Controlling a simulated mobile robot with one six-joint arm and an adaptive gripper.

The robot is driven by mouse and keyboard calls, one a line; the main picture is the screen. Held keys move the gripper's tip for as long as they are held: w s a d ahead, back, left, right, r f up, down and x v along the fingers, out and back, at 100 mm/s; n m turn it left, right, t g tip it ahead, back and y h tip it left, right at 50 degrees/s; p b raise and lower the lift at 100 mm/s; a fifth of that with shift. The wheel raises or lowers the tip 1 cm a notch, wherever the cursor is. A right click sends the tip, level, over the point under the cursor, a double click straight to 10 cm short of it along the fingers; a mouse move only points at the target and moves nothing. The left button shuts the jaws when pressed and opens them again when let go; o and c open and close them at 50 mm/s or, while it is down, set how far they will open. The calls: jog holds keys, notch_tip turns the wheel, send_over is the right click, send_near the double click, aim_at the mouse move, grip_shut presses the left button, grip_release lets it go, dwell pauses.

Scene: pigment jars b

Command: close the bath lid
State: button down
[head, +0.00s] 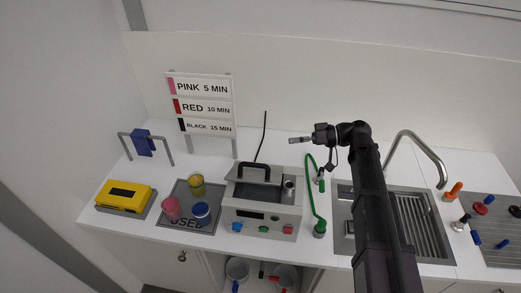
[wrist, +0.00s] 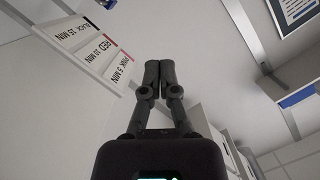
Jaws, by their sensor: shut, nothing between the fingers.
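The bath (head: 262,218) is a grey box with a small display and coloured knobs on its front, standing on the counter left of my arm. A dark opening shows in its top. The bath lid, with a black arched handle (head: 255,166), appears to be at the back of this opening; its exact angle is hard to tell. My gripper (head: 293,140) is above and behind the bath's right side, pointing left, apart from the lid. In the wrist view my gripper (wrist: 152,66) has its fingers together with nothing between them.
A green hose (head: 309,185) stands right of the bath, near the sink (head: 342,222). Pink, yellow and blue jars stand on a dark mat (head: 183,222) to the left. A sign (head: 203,105) with timings stands behind. The air around my gripper looks clear.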

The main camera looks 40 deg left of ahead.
jog(key=shift+a, duration=0.1)
dwell(0.4)
jog(key=b, duration=0.4)
send_over(259, 174)
jog(key=w+a, duration=0.1)
jog(key=w, duration=0.1)
notch_tip(259, 174, down, 3)
jog(key=shift+s+f, duration=0.15)
jog(key=shift+s+d+f+b, duration=0.45)
jog(key=shift+s+f, duration=0.1)
jog(key=shift+f, duration=0.15)
jog(key=shift+s, duration=0.15)
